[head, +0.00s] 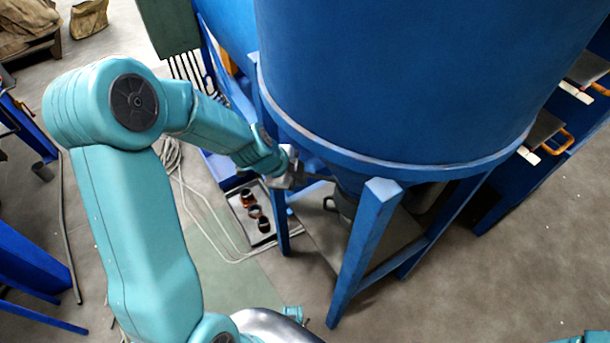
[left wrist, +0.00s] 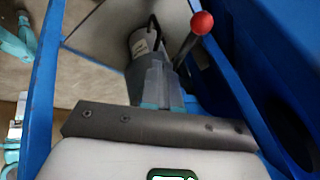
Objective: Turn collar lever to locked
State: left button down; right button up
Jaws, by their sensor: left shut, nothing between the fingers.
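The collar lever (left wrist: 188,46) is a thin metal rod with a red ball knob (left wrist: 203,22), seen in the left wrist view. It stands tilted, just right of my left gripper's fingers (left wrist: 155,75). Whether they touch the rod I cannot tell. A grey cylindrical part (left wrist: 141,44) with a black handle lies beyond the fingers. In the head view my left gripper (head: 291,169) is shut and empty under the rim of the big blue drum (head: 400,80), among its legs. The lever does not show clearly there.
Blue frame legs (head: 364,245) stand close to the right of my left gripper. A tray (head: 252,222) with dark round parts lies on the floor beside a pale hose (head: 190,205). Blue shelving stands at the right. The front floor is fairly clear.

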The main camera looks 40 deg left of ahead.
pick_arm(q)
jog(key=w+f, duration=0.1)
jog(key=w, duration=0.1)
jog(key=w+a+f+p, duration=0.1)
jog(key=w+f, duration=0.1)
jog(key=shift+w+f, duration=0.15)
jog(key=shift+f, duration=0.15)
jog(key=shift+w+a, duration=0.35)
jog(key=shift+w, duration=0.45)
